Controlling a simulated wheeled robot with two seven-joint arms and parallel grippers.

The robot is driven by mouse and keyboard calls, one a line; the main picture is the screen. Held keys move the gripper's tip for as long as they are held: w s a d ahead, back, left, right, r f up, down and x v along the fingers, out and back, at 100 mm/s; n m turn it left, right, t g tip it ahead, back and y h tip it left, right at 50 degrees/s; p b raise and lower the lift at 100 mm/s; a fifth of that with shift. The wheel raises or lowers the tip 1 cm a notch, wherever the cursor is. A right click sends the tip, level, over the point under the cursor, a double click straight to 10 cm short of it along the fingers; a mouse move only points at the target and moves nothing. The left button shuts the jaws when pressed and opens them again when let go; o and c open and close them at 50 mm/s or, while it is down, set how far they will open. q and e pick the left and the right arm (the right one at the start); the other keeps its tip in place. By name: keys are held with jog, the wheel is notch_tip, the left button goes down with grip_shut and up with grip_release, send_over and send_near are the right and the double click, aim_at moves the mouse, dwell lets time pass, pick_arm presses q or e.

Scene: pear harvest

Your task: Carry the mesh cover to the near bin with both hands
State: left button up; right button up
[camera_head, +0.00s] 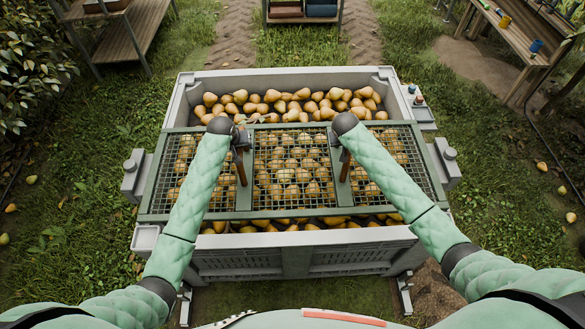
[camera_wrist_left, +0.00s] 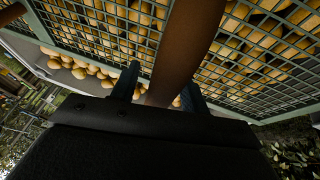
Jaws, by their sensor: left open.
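The mesh cover (camera_head: 290,213), a grey-green frame with wire mesh, lies across the grey bin (camera_head: 297,262) full of pears (camera_head: 300,103). Its ends overhang both side walls. Two brown handles cross it; the left handle (camera_head: 241,168) also shows in the left wrist view (camera_wrist_left: 187,45). My left gripper (camera_head: 240,142) is at the left handle, its jaws open with the handle between the fingers in the wrist view. My right gripper (camera_head: 340,142) is at the right handle (camera_head: 345,167); its fingers are too small and hidden to tell open from shut.
Grey blocks (camera_head: 136,175) stand at the bin's sides. A small ledge with bottles (camera_head: 419,99) is at its right back corner. Wooden benches stand back left (camera_head: 130,38) and back right (camera_head: 515,45). Grass with a few loose pears surrounds the bin.

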jog(key=shift+r, duration=0.1)
pick_arm(q)
jog(key=v, duration=1.2)
pick_arm(e)
jog(key=v, duration=1.1)
jog(key=shift+s+r, duration=0.15)
jog(key=shift+r, duration=0.25)
pick_arm(q)
jog(key=shift+r, duration=0.1)
pick_arm(e)
jog(key=shift+r, duration=0.1)
pick_arm(q)
jog(key=s+a+r+p, duration=0.2)
jog(key=a+r+p, duration=0.1)
jog(key=p, duration=0.4)
jog(key=shift+s+a+r, duration=0.25)
jog(key=shift+a+r, duration=0.15)
jog(key=shift+r, duration=0.25)
pick_arm(e)
notch_tip(320, 180, up, 7)
pick_arm(q)
jog(key=shift+r, duration=0.15)
